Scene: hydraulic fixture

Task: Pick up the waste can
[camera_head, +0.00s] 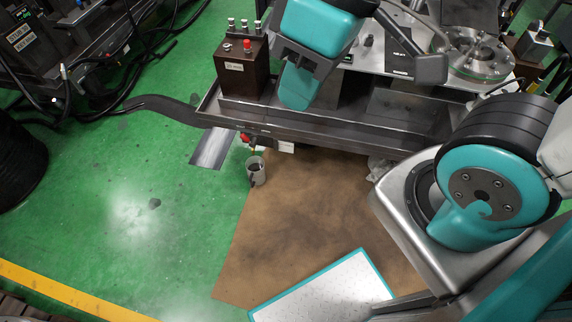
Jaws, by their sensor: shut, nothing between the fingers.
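The waste can (256,172) is a small, pale grey, open-topped cup shape standing upright on the floor, near the edge of the brown mat and just in front of the metal bench. A dark shape shows against its side and inside. My gripper (298,92) hangs at the end of my teal and dark grey arm, over the bench tray, up and to the right of the can. It is shut and empty, and apart from the can. Its fingertips are hard to make out.
A brown box with a red knob (243,85) stands on the metal bench (330,125). A red valve-like part (244,138) sticks out just above the can. Round metal fixtures (472,55) sit at the back right. Green floor (130,210) left of the can is clear; black hoses lie farther left.

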